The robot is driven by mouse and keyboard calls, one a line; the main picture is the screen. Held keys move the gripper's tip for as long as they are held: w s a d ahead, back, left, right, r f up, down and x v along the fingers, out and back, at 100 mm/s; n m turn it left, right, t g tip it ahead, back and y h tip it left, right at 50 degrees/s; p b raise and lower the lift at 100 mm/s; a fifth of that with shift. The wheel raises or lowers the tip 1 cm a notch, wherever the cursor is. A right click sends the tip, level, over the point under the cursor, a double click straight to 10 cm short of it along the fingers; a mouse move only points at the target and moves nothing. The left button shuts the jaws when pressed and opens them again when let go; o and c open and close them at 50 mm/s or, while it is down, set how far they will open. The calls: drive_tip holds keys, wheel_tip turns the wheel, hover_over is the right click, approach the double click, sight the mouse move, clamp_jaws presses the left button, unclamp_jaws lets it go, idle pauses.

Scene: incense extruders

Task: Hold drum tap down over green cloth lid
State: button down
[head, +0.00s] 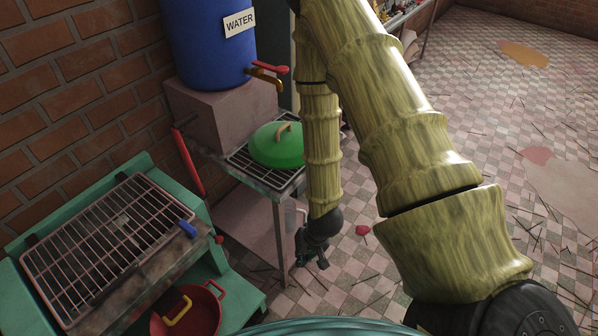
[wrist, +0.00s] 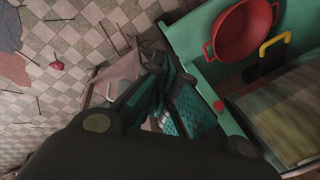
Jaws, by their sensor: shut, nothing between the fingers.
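The blue drum (head: 208,45) with a WATER label stands on a pinkish block by the brick wall. Its tap (head: 264,76) has a red handle (head: 270,67) and a brass spout; no water shows. My gripper (head: 313,258) hangs low beside the stand, right of and below the lid, apart from lid and tap. In the wrist view its teal-padded fingers (wrist: 178,102) are shut and empty; neither drum nor lid is visible there.
A green bench with a wire grate (head: 108,238) stands at the left. A red pot (head: 190,312) sits on its lower shelf, also in the wrist view (wrist: 243,38). The checkered floor at right is open, with scattered sticks.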

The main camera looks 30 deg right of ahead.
drive_tip(key=s+a+f+n+g+h, duration=0.1)
drive_tip(key=s+a+f+n, duration=0.1)
drive_tip(key=s, duration=0.6)
drive_tip(key=s+a+f+n+g+h+b, duration=0.1)
drive_tip(key=s+f+n, duration=0.1)
drive_tip(key=s+f, duration=0.3)
drive_tip(key=s, duration=0.2)
drive_tip(key=shift+s+a+f+n, duration=0.15)
drive_tip(key=shift+s+a+n, duration=0.2)
drive_tip(key=shift+a+n, duration=0.05)
